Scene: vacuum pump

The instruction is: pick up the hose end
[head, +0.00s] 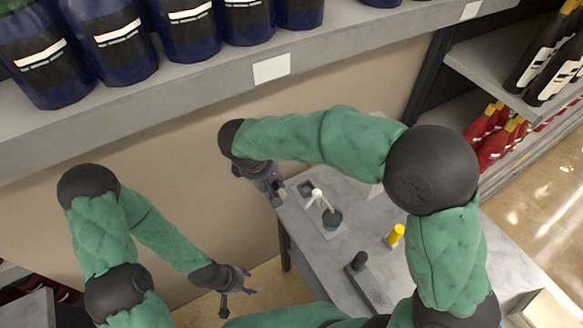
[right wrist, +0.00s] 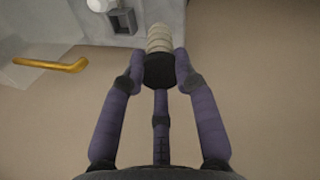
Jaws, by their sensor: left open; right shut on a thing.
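The hose end (right wrist: 158,70) shows in the right wrist view as a black collar with a pale ribbed part above it. My right gripper (right wrist: 158,62) has its fingers closed around the black collar. In the head view my right gripper (head: 276,192) is at the left edge of the grey table, and the hose end is too small to make out there. My left gripper (head: 237,284) is open and empty, low and left of the table.
The grey table (head: 460,270) bears a plate with a white-knobbed part (head: 316,194) and dark cup (head: 332,217), a yellow piece (head: 395,235) and a black knob (head: 358,261). A shelf (head: 270,70) with dark blue bottles crosses above. Red bottles (head: 495,140) stand on shelves at right.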

